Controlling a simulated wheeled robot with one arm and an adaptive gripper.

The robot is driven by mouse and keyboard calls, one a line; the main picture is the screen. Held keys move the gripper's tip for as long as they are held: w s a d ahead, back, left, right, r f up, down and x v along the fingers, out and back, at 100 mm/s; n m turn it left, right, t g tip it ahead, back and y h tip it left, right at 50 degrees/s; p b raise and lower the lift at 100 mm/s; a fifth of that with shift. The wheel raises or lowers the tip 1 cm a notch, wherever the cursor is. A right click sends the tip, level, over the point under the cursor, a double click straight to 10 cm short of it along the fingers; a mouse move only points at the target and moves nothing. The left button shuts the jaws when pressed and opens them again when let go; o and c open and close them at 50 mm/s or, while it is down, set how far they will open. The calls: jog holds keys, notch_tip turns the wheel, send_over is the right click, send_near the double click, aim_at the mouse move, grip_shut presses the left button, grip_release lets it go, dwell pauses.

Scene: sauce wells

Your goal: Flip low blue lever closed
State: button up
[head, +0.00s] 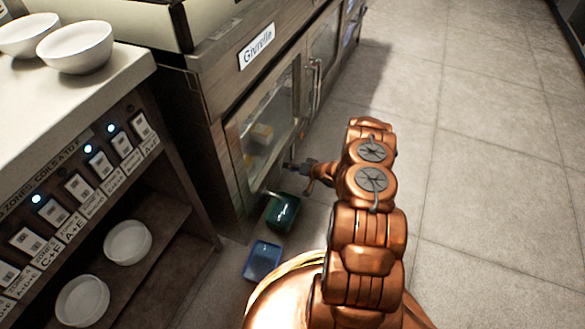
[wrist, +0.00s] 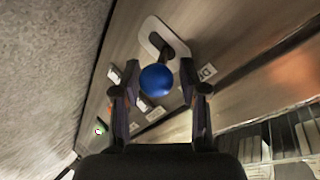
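The low blue lever shows in the wrist view as a round blue knob (wrist: 156,80) on a short dark stem. The stem comes out of a pale oval slot plate (wrist: 151,36) on a wooden panel. My gripper (wrist: 160,68) is open, with one finger on each side of the knob. I cannot tell whether either finger touches it. In the head view my gripper (head: 299,166) reaches low to the cabinet front (head: 232,146), and the lever cannot be made out there.
A green bin (head: 283,212) and a blue tray (head: 263,261) are on the floor below the cabinet. A shelf counter with white bowls (head: 76,47) stands at left. Floor at right is clear.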

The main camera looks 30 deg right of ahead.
jog(key=shift+o, duration=0.9)
jog(key=shift+d, duration=0.1)
jog(key=shift+s, duration=0.1)
jog(key=shift+s+d+r, duration=0.1)
jog(key=shift+s+d, duration=0.05)
jog(key=shift+s, duration=0.1)
jog(key=v, duration=1.1)
jog(key=shift+s, duration=0.25)
jog(key=shift+r, duration=0.15)
